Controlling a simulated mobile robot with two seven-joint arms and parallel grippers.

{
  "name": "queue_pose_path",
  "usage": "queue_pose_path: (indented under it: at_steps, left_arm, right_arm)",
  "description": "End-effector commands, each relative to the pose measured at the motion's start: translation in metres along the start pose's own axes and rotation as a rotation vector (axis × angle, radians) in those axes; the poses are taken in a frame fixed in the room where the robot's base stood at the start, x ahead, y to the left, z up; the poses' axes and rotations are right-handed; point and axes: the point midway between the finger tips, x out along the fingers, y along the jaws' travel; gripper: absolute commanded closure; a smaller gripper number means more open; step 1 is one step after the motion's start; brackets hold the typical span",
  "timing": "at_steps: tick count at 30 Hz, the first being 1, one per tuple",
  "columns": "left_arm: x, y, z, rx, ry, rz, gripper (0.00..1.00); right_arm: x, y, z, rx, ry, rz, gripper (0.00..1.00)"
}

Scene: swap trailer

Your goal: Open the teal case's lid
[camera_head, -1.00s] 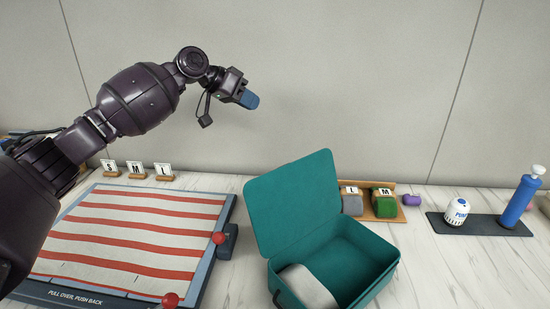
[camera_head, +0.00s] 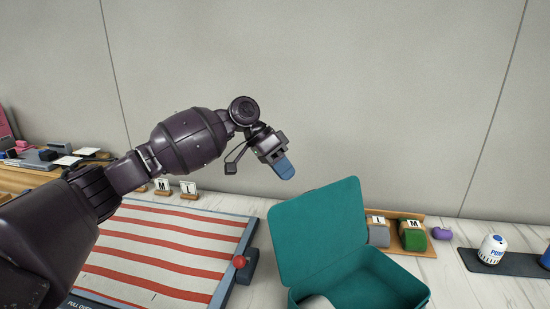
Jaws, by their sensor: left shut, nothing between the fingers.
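The teal case (camera_head: 385,283) stands on the white marbled table at the lower right. Its lid (camera_head: 318,232) is up, raised on the left side of the case and leaning back. Something pale lies inside the case, mostly cut off by the picture's bottom edge. My left gripper (camera_head: 284,170) is in the air above and to the left of the lid's top edge, apart from it. Its blue fingertips are together and hold nothing. My right gripper does not show.
A red-and-white striped board (camera_head: 165,250) with a red knob (camera_head: 239,262) lies left of the case. A wooden rack with a grey block (camera_head: 378,235) and a green block (camera_head: 412,238) stands behind the case. A purple item (camera_head: 441,233) and a white canister (camera_head: 492,248) are farther right.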

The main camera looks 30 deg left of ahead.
Motion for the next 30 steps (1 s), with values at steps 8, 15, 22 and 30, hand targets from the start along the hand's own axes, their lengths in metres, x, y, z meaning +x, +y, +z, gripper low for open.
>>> queue_pose_path:
  at_steps: [8,15,22,30]
  left_arm:
    - [0.031,0.018,-0.002,0.003,0.001,-0.002,1.00]
    - [0.038,0.035,-0.004,0.001,0.001,-0.002,1.00]
    - [0.039,0.037,-0.004,-0.002,0.002,-0.002,1.00]
    - [0.037,0.041,-0.005,0.000,0.003,-0.002,1.00]
  right_arm:
    - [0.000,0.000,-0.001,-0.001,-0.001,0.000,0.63]
    - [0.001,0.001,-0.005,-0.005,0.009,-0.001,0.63]
    - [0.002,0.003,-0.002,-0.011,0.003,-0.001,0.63]
    - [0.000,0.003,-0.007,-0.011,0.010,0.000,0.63]
